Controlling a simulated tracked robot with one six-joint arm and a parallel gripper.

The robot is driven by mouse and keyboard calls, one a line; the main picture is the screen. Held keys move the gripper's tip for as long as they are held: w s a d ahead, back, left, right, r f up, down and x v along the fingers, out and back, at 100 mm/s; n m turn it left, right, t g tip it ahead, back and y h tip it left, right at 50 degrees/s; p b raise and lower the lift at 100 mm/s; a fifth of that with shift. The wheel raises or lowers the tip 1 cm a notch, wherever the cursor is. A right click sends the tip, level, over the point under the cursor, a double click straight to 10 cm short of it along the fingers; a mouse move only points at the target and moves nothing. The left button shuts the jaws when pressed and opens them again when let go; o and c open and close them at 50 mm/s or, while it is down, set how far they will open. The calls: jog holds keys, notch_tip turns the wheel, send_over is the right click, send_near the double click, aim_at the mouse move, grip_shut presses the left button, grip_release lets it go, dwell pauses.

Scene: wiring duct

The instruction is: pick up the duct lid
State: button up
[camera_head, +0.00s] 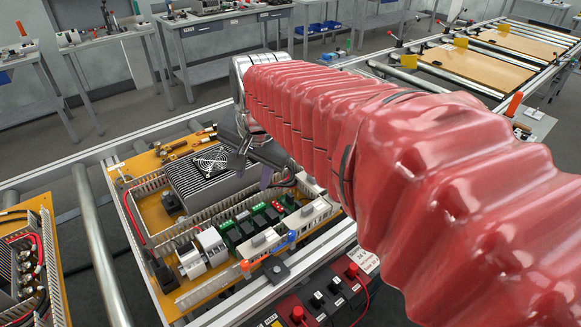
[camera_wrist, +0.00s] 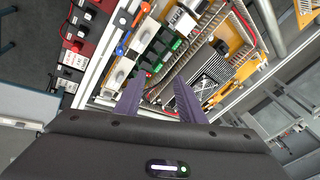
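My gripper (camera_head: 252,170) hangs over the right part of the middle wiring panel, above the area beside the black finned heatsink. In the wrist view its two purple fingers (camera_wrist: 158,98) stand apart with nothing clearly between them. Slotted grey wiring duct (camera_head: 150,188) runs along the panel's edges and between its devices. I cannot tell whether this is the duct lid. My arm hides part of the panel's right side.
The heatsink with a fan grille (camera_head: 207,175) stands up from the panel, and it shows in the wrist view (camera_wrist: 205,85). Green terminal blocks (camera_head: 262,215) sit in front of it. Another panel (camera_head: 35,265) lies left.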

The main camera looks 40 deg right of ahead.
jog(key=w+d+f+m, duration=0.1)
jog(key=w+d+m, duration=0.5)
jog(key=d+m, duration=0.15)
jog(key=m+g, duration=0.3)
jog(key=m, duration=1.2)
send_over(312, 179)
notch_tip(312, 179, down, 10)
jog(key=shift+s+d+f+m+y, duration=0.1)
jog(key=shift+s+d+m+y, duration=0.2)
jog(key=shift+s+d+m, duration=0.2)
jog(key=shift+f, duration=0.1)
jog(key=f, duration=0.5)
jog(key=w+f, duration=0.1)
jog(key=f, duration=0.2)
jog(key=shift+f, duration=0.2)
jog(key=shift+w+f, duration=0.2)
jog(key=shift+f, duration=1.1)
jog(key=shift+w+f, duration=0.2)
jog(key=shift+f, duration=1.05)
